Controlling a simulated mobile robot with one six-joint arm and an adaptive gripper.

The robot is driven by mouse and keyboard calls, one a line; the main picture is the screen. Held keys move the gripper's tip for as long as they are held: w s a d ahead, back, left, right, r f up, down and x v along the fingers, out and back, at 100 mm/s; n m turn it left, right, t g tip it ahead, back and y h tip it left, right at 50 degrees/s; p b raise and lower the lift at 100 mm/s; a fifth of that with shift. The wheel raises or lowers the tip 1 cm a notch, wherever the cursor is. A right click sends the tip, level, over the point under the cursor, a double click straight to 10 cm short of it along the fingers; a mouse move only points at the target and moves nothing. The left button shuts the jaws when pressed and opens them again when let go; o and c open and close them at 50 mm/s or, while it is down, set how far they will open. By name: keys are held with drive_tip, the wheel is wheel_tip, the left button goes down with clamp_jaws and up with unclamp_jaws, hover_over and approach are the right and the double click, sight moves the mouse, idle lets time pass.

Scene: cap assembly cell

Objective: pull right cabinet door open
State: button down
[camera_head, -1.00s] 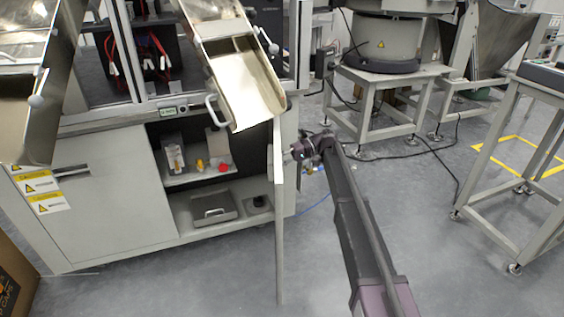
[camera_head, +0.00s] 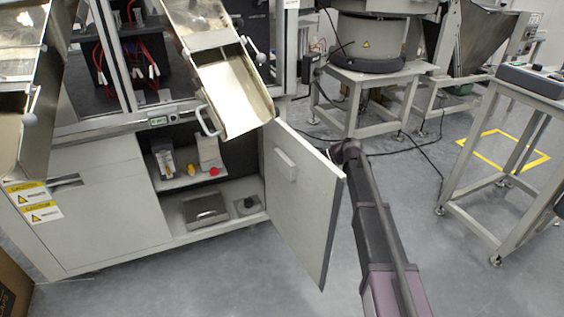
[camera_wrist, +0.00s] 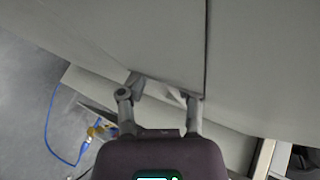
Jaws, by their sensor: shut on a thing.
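The right cabinet door (camera_head: 305,205) stands swung wide open in the head view, its inner face showing and a small pale block on it. It is hinged at the right side of the cabinet opening. My arm comes from the lower right to the door's outer side, where the door hides my gripper. In the wrist view my gripper (camera_wrist: 163,90) is against the door's pale outer panel (camera_wrist: 150,40), its fingers shut on the door handle. The handle itself is mostly hidden between the fingers.
The open cabinet holds an upper shelf with small coloured items and a grey tray (camera_head: 205,208) below. A metal chute (camera_head: 238,98) hangs above the door. A bowl-feeder stand (camera_head: 368,75) is behind and a table frame (camera_head: 500,165) is at right.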

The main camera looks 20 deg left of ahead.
sight(320, 199)
drive_tip(key=s+d+f+h, duration=0.1)
drive_tip(key=s+d, duration=0.1)
drive_tip(key=d, duration=0.1)
drive_tip(key=s+d+f+h, duration=0.1)
drive_tip(key=s+d, duration=0.2)
drive_tip(key=s+d+f+g+h, duration=0.1)
drive_tip(key=s+d, duration=0.1)
drive_tip(key=d, duration=0.1)
drive_tip(key=shift+s+p, duration=0.4)
drive_tip(key=s+d+m+t+h+p, duration=0.1)
drive_tip(key=s+d, duration=0.5)
drive_tip(key=d, duration=0.8)
drive_tip(key=s+d+m+t+h+p, duration=0.2)
drive_tip(key=s+d+h+p, duration=0.3)
drive_tip(key=d, duration=1)
drive_tip(key=s+t+h, duration=0.1)
drive_tip(key=s+h, duration=0.1)
drive_tip(key=shift+s+d+r+m+t+h, duration=0.2)
drive_tip(key=shift+s+m+t+h, duration=0.1)
drive_tip(key=shift+t, duration=0.1)
